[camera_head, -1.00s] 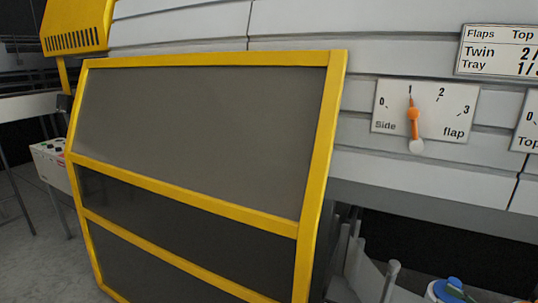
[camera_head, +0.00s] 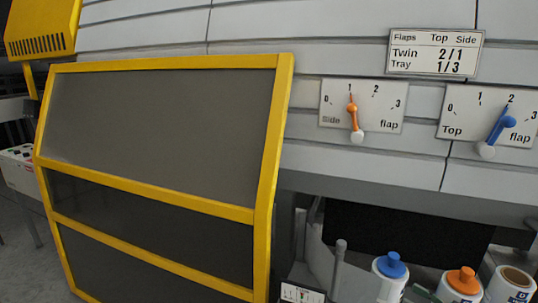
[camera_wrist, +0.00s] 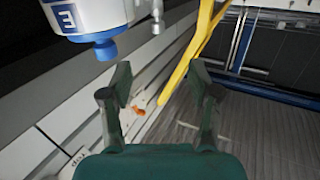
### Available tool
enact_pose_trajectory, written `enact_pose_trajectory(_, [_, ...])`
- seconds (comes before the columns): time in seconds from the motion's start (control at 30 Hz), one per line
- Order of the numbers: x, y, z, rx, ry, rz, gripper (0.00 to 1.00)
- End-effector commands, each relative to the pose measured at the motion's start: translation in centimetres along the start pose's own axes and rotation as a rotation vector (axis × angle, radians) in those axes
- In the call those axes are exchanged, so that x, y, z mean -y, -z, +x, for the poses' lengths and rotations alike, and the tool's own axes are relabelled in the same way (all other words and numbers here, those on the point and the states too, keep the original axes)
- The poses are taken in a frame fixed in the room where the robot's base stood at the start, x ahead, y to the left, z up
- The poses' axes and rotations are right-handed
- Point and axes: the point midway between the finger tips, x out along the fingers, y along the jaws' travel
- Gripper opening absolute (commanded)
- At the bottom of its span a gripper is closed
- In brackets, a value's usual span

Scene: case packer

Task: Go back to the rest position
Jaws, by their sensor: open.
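My gripper (camera_wrist: 160,88) shows in the wrist view with its two dark fingers apart and nothing between them. It is not seen in the head view. In the head view the orange side flap pointer (camera_head: 353,116) points at 1 on its dial. The blue top flap pointer (camera_head: 499,129) points at about 2 on its dial. The orange pointer also shows small in the wrist view (camera_wrist: 138,109), beyond the fingers.
A large yellow-framed guard (camera_head: 155,205) stands at the left of the white panel wall. A sign (camera_head: 434,53) hangs above the dials. Bottles with a blue cap (camera_head: 391,265) and an orange cap (camera_head: 464,280) stand lower right. A blue-capped white bottle (camera_wrist: 88,15) is near my gripper's upper left.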

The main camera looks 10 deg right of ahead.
Motion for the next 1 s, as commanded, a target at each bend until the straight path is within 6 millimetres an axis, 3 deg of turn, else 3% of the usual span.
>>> enact_pose_trajectory(0.27, [3.2, -4.5, 2.1, 0.062, -0.054, 0.09, 0.62])
enact_pose_trajectory(0.47, [7.2, -9.2, 3.6, 0.131, -0.119, 0.18, 0.62])
enact_pose_trajectory(0.73, [16.3, -17.2, 4.0, 0.268, -0.271, 0.311, 0.62])
enact_pose_trajectory(1.0, [25.5, -22.1, 0.8, 0.374, -0.423, 0.363, 0.62])
